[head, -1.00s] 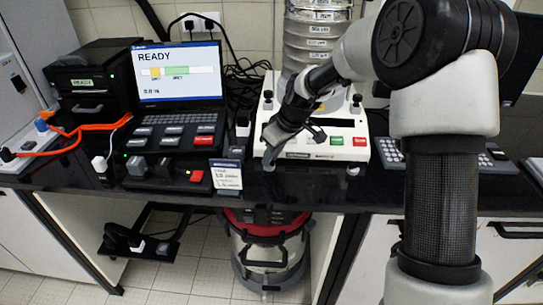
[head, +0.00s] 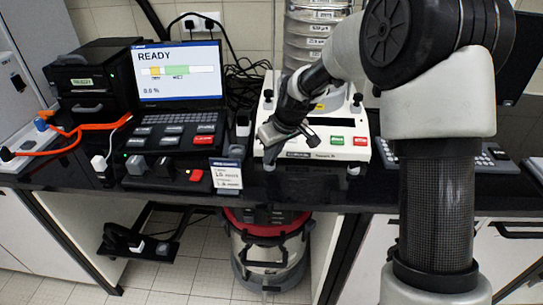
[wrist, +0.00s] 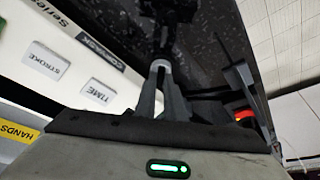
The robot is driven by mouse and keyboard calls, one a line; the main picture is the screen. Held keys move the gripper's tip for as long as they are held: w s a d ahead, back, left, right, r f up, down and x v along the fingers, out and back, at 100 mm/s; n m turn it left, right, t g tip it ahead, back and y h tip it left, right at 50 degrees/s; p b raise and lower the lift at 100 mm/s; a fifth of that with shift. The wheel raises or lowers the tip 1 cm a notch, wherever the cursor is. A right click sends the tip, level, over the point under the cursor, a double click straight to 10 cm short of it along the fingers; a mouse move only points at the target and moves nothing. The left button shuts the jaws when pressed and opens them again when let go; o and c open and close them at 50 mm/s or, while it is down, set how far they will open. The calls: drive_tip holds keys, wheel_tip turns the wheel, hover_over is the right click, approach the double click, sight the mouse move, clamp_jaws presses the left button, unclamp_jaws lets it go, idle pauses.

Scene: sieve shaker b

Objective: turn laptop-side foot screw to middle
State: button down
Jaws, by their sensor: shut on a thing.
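The white sieve shaker (head: 330,143) stands on the black bench right of the laptop, with a column of metal sieves (head: 318,45) on it. My gripper (head: 270,134) is at the shaker's front left corner, on the laptop side. In the wrist view my gripper (wrist: 160,75) is shut, with a small pale grey piece (wrist: 160,66) between its fingertips, seemingly the foot screw. Most of that screw is hidden by the fingers, and its turn angle cannot be read. The other front foot (head: 353,170) shows under the right corner.
The laptop (head: 178,75) reads READY above a bar with yellow and green parts. A small sign (head: 227,174) and a red-topped block (head: 196,175) stand left of my gripper. A keyboard (head: 485,155) lies right of the shaker. A red-rimmed vacuum (head: 268,250) stands below the bench.

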drive_tip(key=m, duration=0.1)
drive_tip(key=m+h, duration=0.1)
drive_tip(key=m, duration=0.1)
drive_tip(key=m+t, duration=0.1)
drive_tip(key=shift+s+a, duration=0.1)
drive_tip(key=shift+a, duration=0.15)
drive_tip(key=shift+m+h, duration=0.9)
drive_tip(key=shift+m, duration=1.2)
drive_tip(key=c, duration=2.1)
unclamp_jaws()
drive_tip(key=p+v, duration=0.1)
drive_tip(key=v, duration=1.6)
drive_tip(key=shift+s+a+r+p, duration=0.15)
drive_tip(key=shift+p, duration=0.15)
